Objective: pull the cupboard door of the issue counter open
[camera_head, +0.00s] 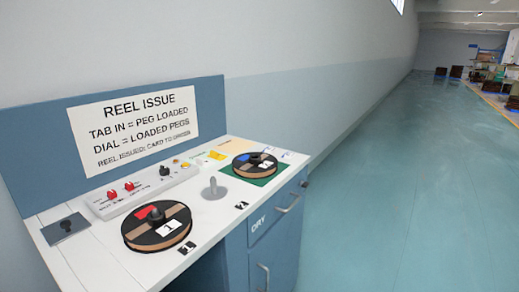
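The issue counter (95,225) stands at the left, with a white top and blue front. Its cupboard door (286,250) is the blue panel low on the right part of the front, under a drawer (272,218) lettered "DRY". The door carries an upright metal bar handle (263,277). The door looks shut, flush with the front; its lower part is cut off by the picture's bottom edge. My gripper is not in view.
On the top are a reel at peg 1 (139,237), a reel on a green square (269,163), a bare grey peg (213,189) and a switch panel (141,190). The drawer handle (291,204) sticks out above the door. Floor (390,200) right of the counter is clear.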

